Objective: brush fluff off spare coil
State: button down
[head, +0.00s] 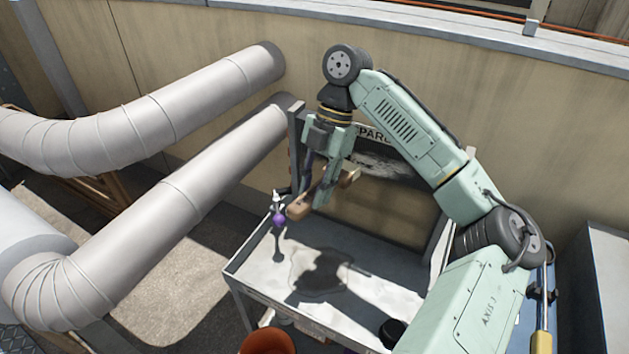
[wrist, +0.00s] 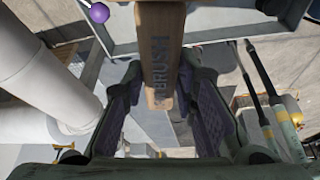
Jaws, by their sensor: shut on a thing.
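My gripper (head: 316,190) is shut on a wooden brush (head: 300,208), above the bench and in front of the coil. In the wrist view the brush (wrist: 160,50) runs up between the fingers of my gripper (wrist: 160,108), with BRUSH lettered on it. The bristles cannot be made out. The spare coil (head: 395,170) is a dark panel standing upright behind my arm, under a partly hidden label. Pale fluff shows on its upper part. My arm hides some of the coil, and I cannot tell whether the brush touches it.
A pale-topped bench (head: 265,270) stands below, with shadows across it. A purple ball (head: 279,218) is at its back left corner. A reddish-orange bucket (head: 267,342) is at the front, near a black round object (head: 393,330). Large ducts (head: 190,205) fill the left; a wall closes the back.

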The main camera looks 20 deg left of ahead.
jog(key=shift+a+r+p, duration=0.1)
jog(key=shift+r+p, duration=0.25)
jog(key=shift+r, duration=1.7)
jog(key=shift+s+a, duration=0.2)
jog(key=shift+s, duration=0.95)
jog(key=shift+s+a, duration=0.2)
jog(key=shift+s, duration=0.9)
jog(key=c, duration=1.9)
grip_release()
grip_shut()
